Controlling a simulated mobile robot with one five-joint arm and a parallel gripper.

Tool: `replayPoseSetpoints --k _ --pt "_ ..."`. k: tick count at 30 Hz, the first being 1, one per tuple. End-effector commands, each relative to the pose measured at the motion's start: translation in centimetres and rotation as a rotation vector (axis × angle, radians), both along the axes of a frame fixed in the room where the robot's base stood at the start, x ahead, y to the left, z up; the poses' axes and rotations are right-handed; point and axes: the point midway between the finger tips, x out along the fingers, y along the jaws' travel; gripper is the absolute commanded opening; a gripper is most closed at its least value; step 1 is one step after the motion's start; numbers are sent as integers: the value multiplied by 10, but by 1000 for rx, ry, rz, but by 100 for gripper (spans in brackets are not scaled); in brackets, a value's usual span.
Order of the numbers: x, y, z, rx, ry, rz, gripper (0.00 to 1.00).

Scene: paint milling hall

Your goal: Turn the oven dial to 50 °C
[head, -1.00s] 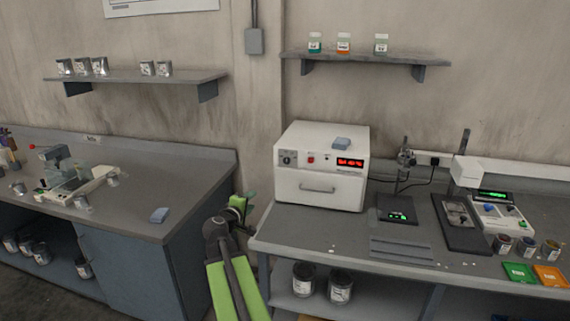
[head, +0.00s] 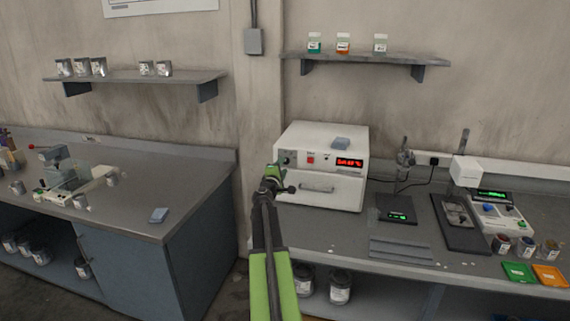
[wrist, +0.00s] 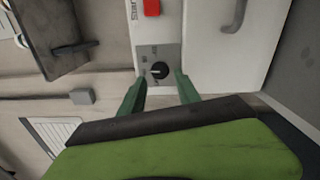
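The white oven (head: 335,160) stands on the right bench with a red digital display (head: 349,162), a red switch and a drawer-like door with a handle. Its black round dial (wrist: 159,70) sits on a grey plate in the wrist view, and the dial's scale is too small to read. My gripper (wrist: 160,84) is open, with its two green fingers apart, pointing at the dial. The fingertips appear on either side of the dial's lower part; I cannot tell whether they touch it. In the head view my gripper (head: 274,172) is at the oven's front left and partly covers it.
A shelf (head: 365,58) with several jars hangs above. The gap between the two benches is free.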

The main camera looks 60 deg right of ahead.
Motion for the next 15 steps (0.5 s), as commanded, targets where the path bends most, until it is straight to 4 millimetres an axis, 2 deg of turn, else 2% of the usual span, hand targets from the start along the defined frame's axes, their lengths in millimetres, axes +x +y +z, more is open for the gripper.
replayPoseSetpoints --k 1,6,15 --pt "6 -15 0 0 0 -1 39" --pt "13 -37 0 0 0 1 39" --pt "15 -44 0 0 0 1 39"
